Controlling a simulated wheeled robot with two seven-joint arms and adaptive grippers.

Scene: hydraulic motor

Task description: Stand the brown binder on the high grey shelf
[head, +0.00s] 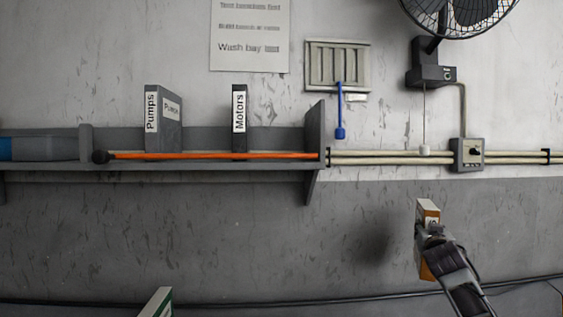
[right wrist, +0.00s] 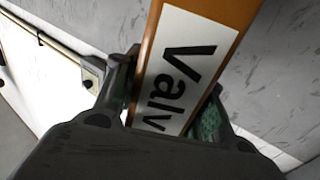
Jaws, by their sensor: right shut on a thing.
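The brown binder (head: 428,211) is held upright by my right gripper (head: 431,235), at the lower right of the head view, in front of the wall. In the right wrist view the binder (right wrist: 237,12) shows its white label reading "Valv", and the fingers (right wrist: 165,100) of my right gripper are shut on both its sides. The high grey shelf (head: 240,164) runs along the wall at the left, higher than the binder and apart from it. Its right end has an upright grey bracket. My left gripper is not in view.
On the shelf stand a "Pumps" binder (head: 164,120) and a "Motors" binder (head: 239,122), with free room between and right of them. An orange rod (head: 215,156) lies along the front edge. A fan (head: 460,12) and switch box (head: 467,154) are on the wall.

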